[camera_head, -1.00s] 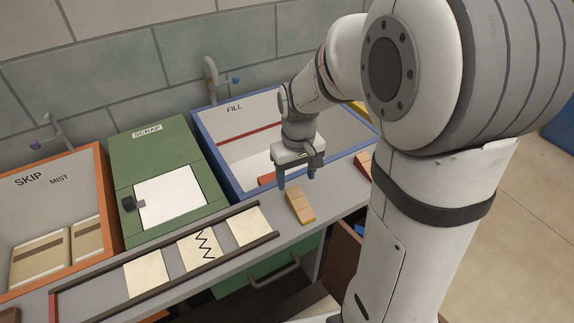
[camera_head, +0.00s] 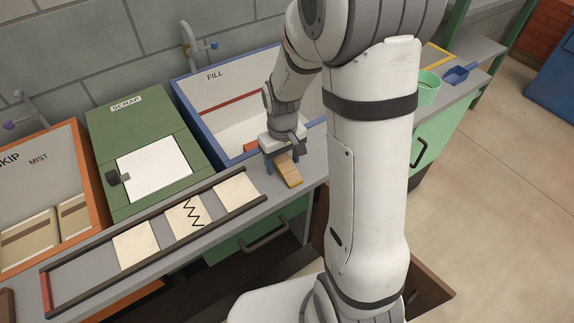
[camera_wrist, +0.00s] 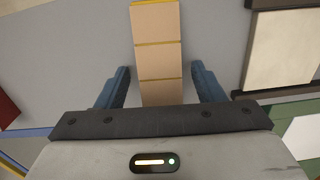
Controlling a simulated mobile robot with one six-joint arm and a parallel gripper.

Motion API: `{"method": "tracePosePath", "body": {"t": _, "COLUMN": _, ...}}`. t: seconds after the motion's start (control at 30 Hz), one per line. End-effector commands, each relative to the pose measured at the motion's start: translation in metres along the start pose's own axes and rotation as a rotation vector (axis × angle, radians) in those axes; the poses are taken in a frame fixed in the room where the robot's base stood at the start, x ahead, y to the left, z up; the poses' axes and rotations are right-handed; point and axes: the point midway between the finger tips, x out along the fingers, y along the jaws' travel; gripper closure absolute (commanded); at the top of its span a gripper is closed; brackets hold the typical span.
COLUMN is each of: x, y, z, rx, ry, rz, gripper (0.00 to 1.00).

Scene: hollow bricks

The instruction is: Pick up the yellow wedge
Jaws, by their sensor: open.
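The yellow wedge (camera_head: 290,174) is a tan block with yellow edges, lying on the grey counter in front of the blue FILL bin. It also shows in the wrist view (camera_wrist: 156,52), running from the top edge down to my gripper's body. My gripper (camera_head: 283,164) is open just over the wedge's far end. In the wrist view my gripper's two blue fingers (camera_wrist: 160,72) stand on either side of the wedge, with a gap showing on each side. The wedge's end beneath the gripper body is hidden.
The blue-rimmed FILL bin (camera_head: 178,83) stands behind the wedge. The green SCRAP box (camera_head: 117,127) and orange SKIP bin (camera_head: 93,185) are to its left. A dark-railed strip with pale tiles (camera_head: 185,217) lies on the counter at left. A green cup (camera_head: 427,92) stands far right.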

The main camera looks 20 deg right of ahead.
Motion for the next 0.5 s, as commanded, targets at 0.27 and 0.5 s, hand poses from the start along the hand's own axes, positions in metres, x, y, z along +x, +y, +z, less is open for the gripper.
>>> {"method": "tracePosePath", "body": {"t": 0.27, "x": -0.0005, "y": -0.0003, "z": -0.0003, "rx": 0.000, "ry": 0.001, "rz": 0.000, "gripper": 0.57}}
{"method": "tracePosePath", "body": {"t": 0.5, "x": -0.0005, "y": -0.0005, "z": -0.0003, "rx": -0.001, "ry": 0.001, "rz": 0.000, "gripper": 0.77}}
